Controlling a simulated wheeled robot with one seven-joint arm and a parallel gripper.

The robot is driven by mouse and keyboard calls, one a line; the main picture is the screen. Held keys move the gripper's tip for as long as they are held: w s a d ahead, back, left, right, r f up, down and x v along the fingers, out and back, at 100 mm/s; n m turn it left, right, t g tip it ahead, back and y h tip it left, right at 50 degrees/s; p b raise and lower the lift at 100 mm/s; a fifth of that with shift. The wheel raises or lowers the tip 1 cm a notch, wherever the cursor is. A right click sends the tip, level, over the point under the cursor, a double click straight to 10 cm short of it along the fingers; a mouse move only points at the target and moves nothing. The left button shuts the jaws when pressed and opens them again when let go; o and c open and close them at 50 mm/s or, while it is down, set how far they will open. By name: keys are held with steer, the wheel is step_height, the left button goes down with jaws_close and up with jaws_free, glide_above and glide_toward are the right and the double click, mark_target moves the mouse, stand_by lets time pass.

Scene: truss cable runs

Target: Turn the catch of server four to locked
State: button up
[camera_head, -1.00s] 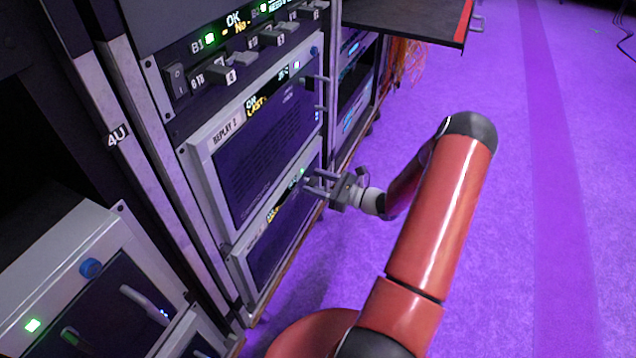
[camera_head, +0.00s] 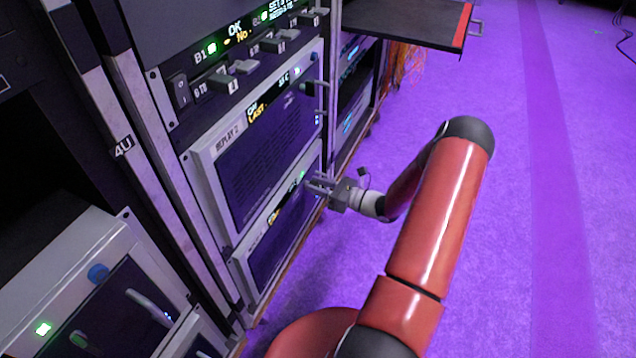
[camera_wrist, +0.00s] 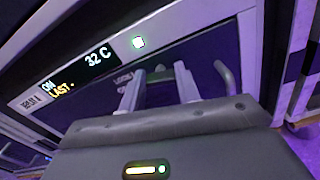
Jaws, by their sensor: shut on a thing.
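The lower server unit (camera_head: 278,244) sits in the rack under the unit labelled REPLAY 2; I cannot read its own label in the head view. My gripper (camera_head: 318,186) is at the right end of its front. In the wrist view its panel (camera_wrist: 70,97) shows a "32 C" display and a lit green-white lamp (camera_wrist: 139,42). My gripper (camera_wrist: 158,88) has its two fingers closed around the catch (camera_wrist: 157,74), which is mostly hidden between them. Small lettering beside the left finger is partly covered, so I cannot tell the catch's exact angle.
A curved handle (camera_wrist: 226,76) stands just right of the fingers. The REPLAY 2 unit (camera_head: 262,146) is directly above. A dark shelf (camera_head: 405,20) juts out at the back. A grey unit (camera_head: 75,262) is at near left. The purple floor (camera_head: 530,230) at right is clear.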

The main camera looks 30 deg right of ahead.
steer(key=m+p, duration=0.2)
steer(key=m, duration=0.1)
steer(key=shift+d+r+m, duration=0.1)
steer(key=shift+m, duration=0.3)
steer(key=m+p, duration=0.2)
steer(key=m, duration=0.2)
steer(key=shift+w+m, duration=0.1)
steer(key=shift+m, duration=0.2)
steer(key=m+p, duration=0.1)
steer(key=m, duration=0.2)
steer(key=shift+f, duration=0.2)
steer(key=shift+f+m+p, duration=0.1)
steer(key=shift+m+p, duration=0.35)
steer(key=shift+m, duration=1.65)
steer(key=o, duration=1)
